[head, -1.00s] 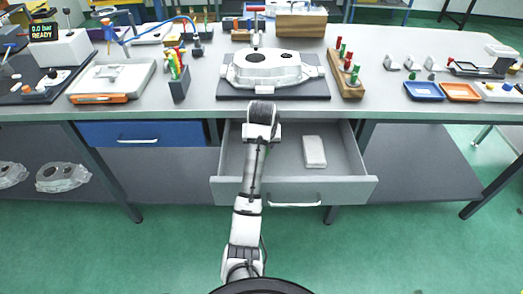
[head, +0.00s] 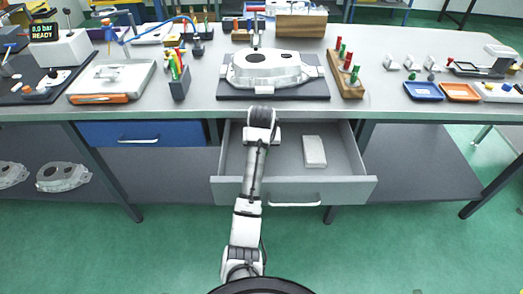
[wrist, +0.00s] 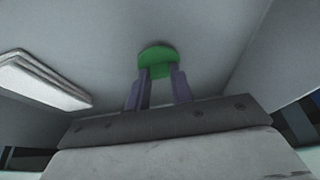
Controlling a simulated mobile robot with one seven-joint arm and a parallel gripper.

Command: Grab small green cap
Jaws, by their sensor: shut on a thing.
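The small green cap (wrist: 157,60) shows in the wrist view between and just beyond the tips of my gripper (wrist: 160,72). The two fingers are closed on it. It is over the grey floor of the open drawer (head: 318,190); I cannot tell whether it still touches that floor. In the head view my arm reaches into the drawer's left part, and my own wrist hides the cap and the fingertips.
A white block-like pack (head: 314,151) lies in the drawer to the right of my arm; it also shows in the wrist view (wrist: 42,80). The drawer walls stand close around. Above is the bench top with a casting (head: 267,68) on a dark mat and a wooden rack (head: 345,82).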

